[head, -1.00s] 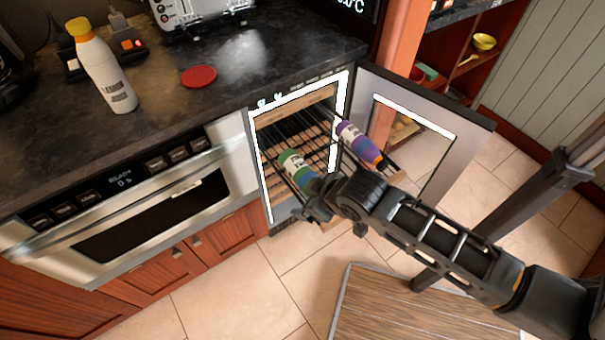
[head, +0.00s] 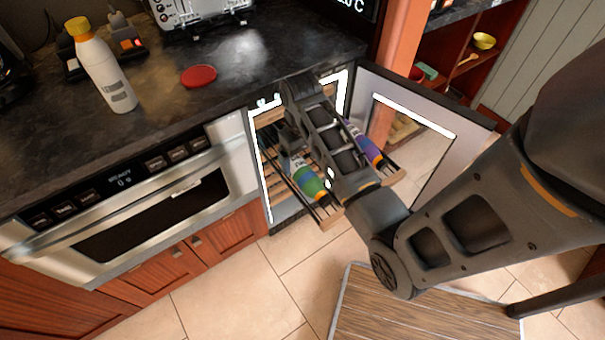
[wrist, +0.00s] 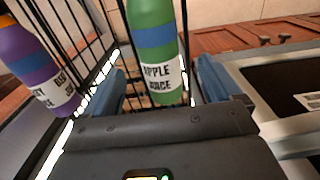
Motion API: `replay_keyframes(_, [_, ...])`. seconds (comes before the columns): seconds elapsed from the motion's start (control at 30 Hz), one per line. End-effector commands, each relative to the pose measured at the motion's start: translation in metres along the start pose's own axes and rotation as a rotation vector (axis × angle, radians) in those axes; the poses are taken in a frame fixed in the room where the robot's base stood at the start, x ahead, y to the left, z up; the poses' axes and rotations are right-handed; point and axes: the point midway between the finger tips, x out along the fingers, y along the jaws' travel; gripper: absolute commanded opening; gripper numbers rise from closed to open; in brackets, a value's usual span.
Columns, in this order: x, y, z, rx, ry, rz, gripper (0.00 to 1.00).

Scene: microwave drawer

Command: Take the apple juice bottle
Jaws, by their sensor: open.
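The apple juice bottle (head: 309,180) is green with a blue band and a white label, and lies on a pulled-out rack (head: 327,214) of the open cooler. It also shows in the wrist view (wrist: 154,48), where its label reads "APPLE JUICE". My gripper (wrist: 160,85) is open, with blue-padded fingers on either side of the bottle's label end. I cannot tell whether they touch it. In the head view my gripper (head: 289,140) is at the bottle's inner end and partly hidden by my arm.
A purple bottle (head: 372,151) lies beside it on the rack, also in the wrist view (wrist: 38,65). The cooler door (head: 440,115) stands open on the right. The counter (head: 150,75) above holds a white bottle (head: 104,72) and red lid (head: 198,76).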

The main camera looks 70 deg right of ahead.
Motion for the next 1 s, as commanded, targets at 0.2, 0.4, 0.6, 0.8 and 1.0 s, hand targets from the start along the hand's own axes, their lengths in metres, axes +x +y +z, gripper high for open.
replay_keyframes(0.2, [0.025, 0.002, 0.002, -0.001, -0.002, 0.000, 0.92])
replay_keyframes(0.4, [0.051, 0.002, 0.003, -0.001, 0.001, 0.000, 0.92])
replay_keyframes(0.6, [0.057, 0.003, 0.003, -0.001, 0.004, 0.001, 0.92])
replay_keyframes(0.8, [0.057, 0.003, 0.003, -0.001, 0.003, 0.001, 0.84])
replay_keyframes(1.0, [0.057, 0.003, 0.003, -0.001, 0.003, 0.001, 0.65])
